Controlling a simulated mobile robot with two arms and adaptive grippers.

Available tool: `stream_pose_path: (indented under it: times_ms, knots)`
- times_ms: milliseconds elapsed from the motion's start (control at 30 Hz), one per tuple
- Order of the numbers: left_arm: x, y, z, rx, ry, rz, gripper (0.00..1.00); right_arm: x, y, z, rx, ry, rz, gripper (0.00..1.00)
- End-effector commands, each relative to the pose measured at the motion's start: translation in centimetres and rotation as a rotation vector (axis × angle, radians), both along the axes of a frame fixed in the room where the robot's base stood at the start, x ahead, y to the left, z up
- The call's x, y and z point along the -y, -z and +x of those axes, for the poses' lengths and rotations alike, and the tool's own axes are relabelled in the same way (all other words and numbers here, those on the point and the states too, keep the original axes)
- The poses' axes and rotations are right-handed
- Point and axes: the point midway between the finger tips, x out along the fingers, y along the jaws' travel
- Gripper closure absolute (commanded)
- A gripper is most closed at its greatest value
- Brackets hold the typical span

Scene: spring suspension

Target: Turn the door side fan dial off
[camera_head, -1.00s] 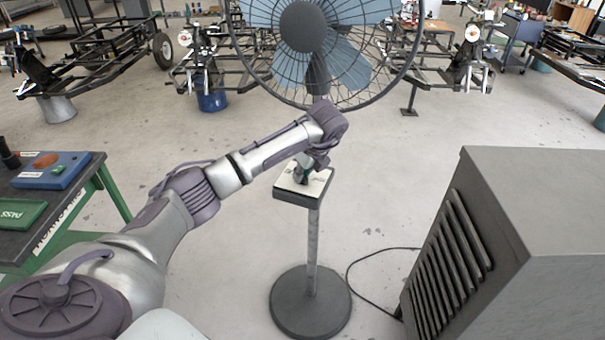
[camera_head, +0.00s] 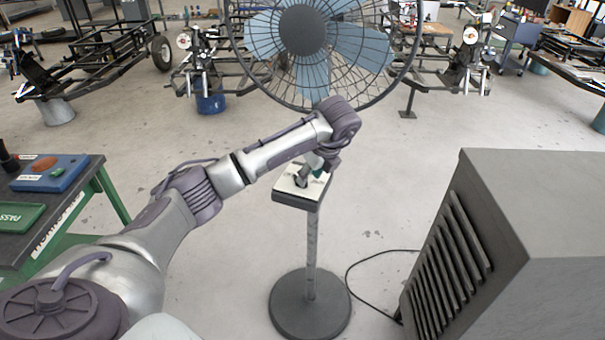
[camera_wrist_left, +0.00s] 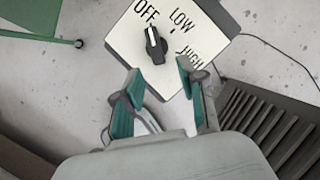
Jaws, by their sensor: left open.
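The fan dial is a black knob (camera_wrist_left: 156,46) on a white plate (camera_wrist_left: 190,62) marked OFF, LOW and HIGH in the left wrist view. The knob's white mark points up toward the OFF label. In the head view the dial (camera_head: 301,181) sits on top of a stand (camera_head: 311,235) in front of the large fan (camera_head: 303,30). My left gripper (camera_wrist_left: 160,70) is open and empty, with green-padded fingers. Its fingertips are just short of the knob and look apart from it. In the head view this gripper (camera_head: 320,168) is partly hidden by my wrist. My right gripper is not in view.
A grey louvred cabinet (camera_head: 530,200) stands at the right. A dark cable (camera_head: 370,255) lies on the floor beside the round stand base (camera_head: 310,305). A green-framed table (camera_head: 60,220) is at the left. Vehicle frames stand behind.

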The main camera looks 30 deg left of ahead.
Motion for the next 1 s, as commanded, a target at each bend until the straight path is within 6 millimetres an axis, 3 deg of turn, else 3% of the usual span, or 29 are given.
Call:
stream_pose_path:
  times_ms: [200, 400, 600, 1000]
  knots:
    - [5.2, 0.0, -1.7, 0.000, 0.006, -0.001, 0.59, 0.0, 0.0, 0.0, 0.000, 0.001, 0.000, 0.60]
    - [8.0, 0.0, -2.7, 0.000, 0.001, 0.000, 0.59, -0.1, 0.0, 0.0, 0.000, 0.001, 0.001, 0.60]
    - [9.1, 0.0, -3.1, 0.001, -0.001, -0.001, 0.59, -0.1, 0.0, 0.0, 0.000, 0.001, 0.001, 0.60]
    - [9.1, 0.0, -3.1, 0.000, -0.001, 0.000, 0.59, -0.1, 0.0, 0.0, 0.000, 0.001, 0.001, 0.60]
